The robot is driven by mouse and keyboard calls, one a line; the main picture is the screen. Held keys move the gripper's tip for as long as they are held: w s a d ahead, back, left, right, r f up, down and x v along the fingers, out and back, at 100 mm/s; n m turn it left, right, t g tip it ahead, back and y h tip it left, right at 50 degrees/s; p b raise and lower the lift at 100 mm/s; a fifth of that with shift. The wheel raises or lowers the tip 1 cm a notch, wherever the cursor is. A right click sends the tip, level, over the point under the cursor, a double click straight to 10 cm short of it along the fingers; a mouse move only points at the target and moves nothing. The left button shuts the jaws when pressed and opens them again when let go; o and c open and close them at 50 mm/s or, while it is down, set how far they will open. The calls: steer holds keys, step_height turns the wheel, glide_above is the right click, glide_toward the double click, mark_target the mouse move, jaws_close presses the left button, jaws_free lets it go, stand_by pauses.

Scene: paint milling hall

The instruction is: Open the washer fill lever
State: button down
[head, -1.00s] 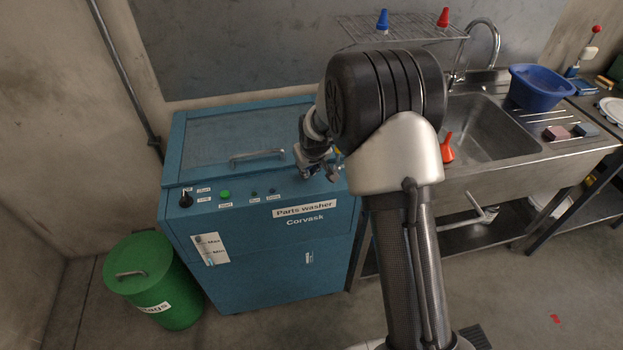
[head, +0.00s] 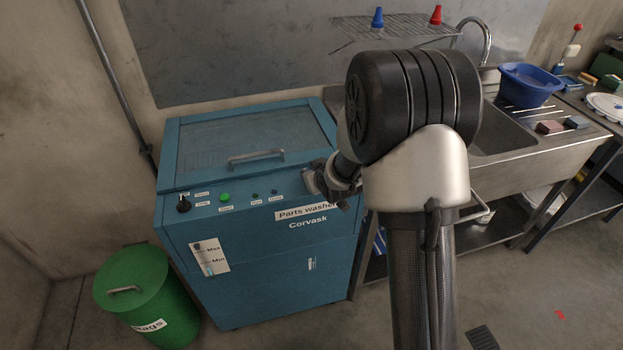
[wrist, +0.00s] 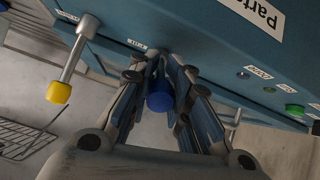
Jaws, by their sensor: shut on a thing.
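The blue parts washer (head: 262,262) stands left of my arm in the head view. In the wrist view my gripper (wrist: 160,72) is shut on a lever with a blue grip (wrist: 160,102), at the washer's front face. The fingers lie on both sides of it and hide most of its stem. A second lever, with a metal stem and a yellow grip (wrist: 59,92), sticks out to the left of the fingers, apart from them. Small labels by the levers are too small to read. In the head view my gripper (head: 316,186) is at the washer's right front, and the levers are hidden.
A green rags bin (head: 133,290) stands by the washer's left front. A steel sink (head: 540,150) with a blue basin (head: 530,84) is to the right. The washer's lid handle (head: 256,157), black knob (head: 184,205) and green button (head: 225,197) are left of my gripper.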

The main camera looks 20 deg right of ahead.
steer(key=shift+s+f, duration=0.15)
steer(key=shift+f, duration=0.1)
steer(key=c, duration=1.7)
jaws_free()
steer(key=shift+o, duration=1.3)
steer(key=shift+r, duration=0.1)
steer(key=shift+r, duration=0.15)
steer(key=v, duration=1.1)
steer(key=shift+s+r, duration=0.25)
steer(key=shift+s, duration=0.1)
